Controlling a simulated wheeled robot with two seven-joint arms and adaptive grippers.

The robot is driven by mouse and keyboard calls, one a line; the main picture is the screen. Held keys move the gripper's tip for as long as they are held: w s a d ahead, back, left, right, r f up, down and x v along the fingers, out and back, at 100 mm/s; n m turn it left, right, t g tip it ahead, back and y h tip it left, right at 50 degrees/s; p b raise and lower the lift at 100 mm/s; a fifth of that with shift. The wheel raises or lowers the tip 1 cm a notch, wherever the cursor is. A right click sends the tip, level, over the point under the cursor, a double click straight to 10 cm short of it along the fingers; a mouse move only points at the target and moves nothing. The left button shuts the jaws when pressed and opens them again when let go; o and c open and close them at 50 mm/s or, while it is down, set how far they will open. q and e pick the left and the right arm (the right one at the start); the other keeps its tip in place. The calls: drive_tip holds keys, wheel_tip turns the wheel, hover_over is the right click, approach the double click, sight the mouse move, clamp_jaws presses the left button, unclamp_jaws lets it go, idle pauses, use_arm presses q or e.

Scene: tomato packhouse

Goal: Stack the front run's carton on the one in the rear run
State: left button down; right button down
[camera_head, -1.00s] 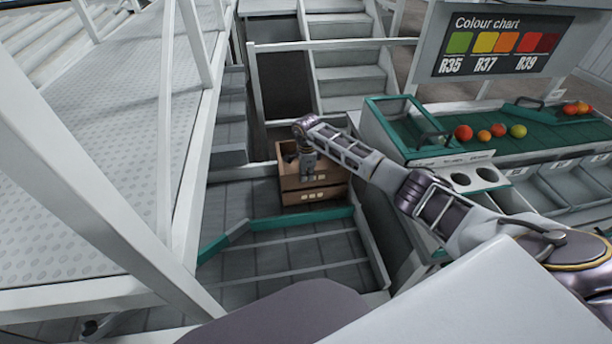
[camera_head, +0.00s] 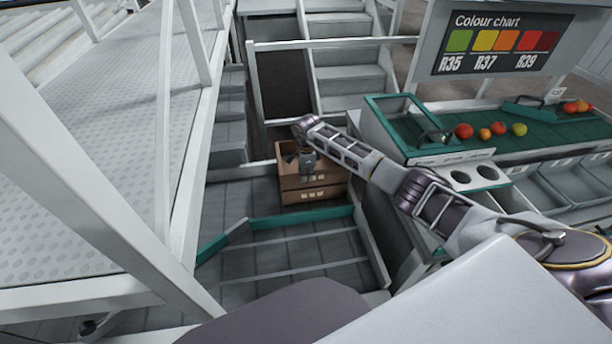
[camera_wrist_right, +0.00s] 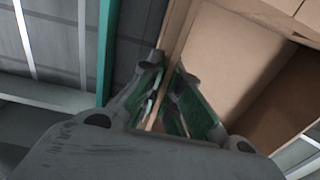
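Two brown cartons stand one above the other at the end of the roller lane in the head view. The upper carton (camera_head: 328,174) is open-topped and looks level; I see no clear gap between it and the lower carton (camera_head: 325,194). The fingertips are partly hidden. My left gripper is not in view.
A teal-edged rail (camera_head: 285,219) crosses the lane in front of the cartons. A sorting bench (camera_head: 455,155) with tomatoes is at right, under a colour chart (camera_head: 497,47). Steps (camera_head: 345,60) rise behind.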

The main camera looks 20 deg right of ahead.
drive_tip(key=shift+f+b, duration=0.55)
drive_tip(key=shift+f, duration=0.15)
idle(0.5)
drive_tip(key=c, duration=1.6)
unclamp_jaws()
drive_tip(key=shift+a, duration=0.1)
drive_tip(key=shift+c, duration=0.2)
drive_tip(key=shift+c, duration=1.2)
drive_tip(key=shift+d+r+p, duration=0.2)
drive_tip(key=shift+r+p, duration=0.35)
drive_tip(key=shift+r, duration=0.25)
drive_tip(key=shift+a+r+p, duration=0.1)
drive_tip(key=shift+r+p, duration=1.5)
drive_tip(key=shift+r, duration=1.1)
